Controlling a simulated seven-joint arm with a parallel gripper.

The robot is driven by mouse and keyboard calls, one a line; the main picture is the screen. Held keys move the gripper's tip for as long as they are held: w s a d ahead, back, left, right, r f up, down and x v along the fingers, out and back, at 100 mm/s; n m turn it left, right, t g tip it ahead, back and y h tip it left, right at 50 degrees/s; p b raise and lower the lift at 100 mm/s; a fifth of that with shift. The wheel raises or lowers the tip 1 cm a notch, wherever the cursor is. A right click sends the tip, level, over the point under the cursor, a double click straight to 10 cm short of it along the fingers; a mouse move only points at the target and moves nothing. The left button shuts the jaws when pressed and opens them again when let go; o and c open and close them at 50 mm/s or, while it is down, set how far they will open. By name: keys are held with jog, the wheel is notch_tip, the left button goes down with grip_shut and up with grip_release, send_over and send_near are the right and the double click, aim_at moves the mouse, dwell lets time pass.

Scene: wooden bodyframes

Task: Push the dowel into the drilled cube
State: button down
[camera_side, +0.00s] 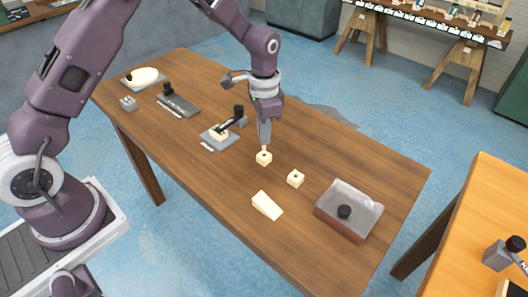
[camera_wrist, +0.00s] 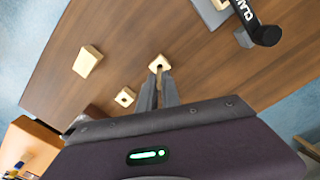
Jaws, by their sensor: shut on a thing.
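My gripper (camera_side: 265,146) points straight down over the table and is shut on a thin wooden dowel, which shows between the fingertips in the wrist view (camera_wrist: 159,76). Directly below is a small pale wooden cube (camera_side: 264,159), also in the wrist view (camera_wrist: 160,61). The dowel's lower end meets the top of this cube; I cannot tell how deep it sits. A second pale cube (camera_side: 295,178) with a dark hole in its top stands to the right, apart from the gripper; it also shows in the wrist view (camera_wrist: 125,97).
A pale wedge-like wooden block (camera_side: 267,205) lies near the front edge. A clamp fixture (camera_side: 222,132) stands left of the gripper, with more tools (camera_side: 178,103) farther left. The table between is clear.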

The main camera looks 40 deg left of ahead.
jog(key=d+r+m, duration=0.2)
jog(key=d+r, duration=0.3)
jog(key=d, duration=0.6)
jog(key=shift+m, duration=0.3)
jog(key=shift+f, duration=2.95)
jog(key=shift+f, duration=1.65)
jog(key=c, duration=1.5)
grip_release()
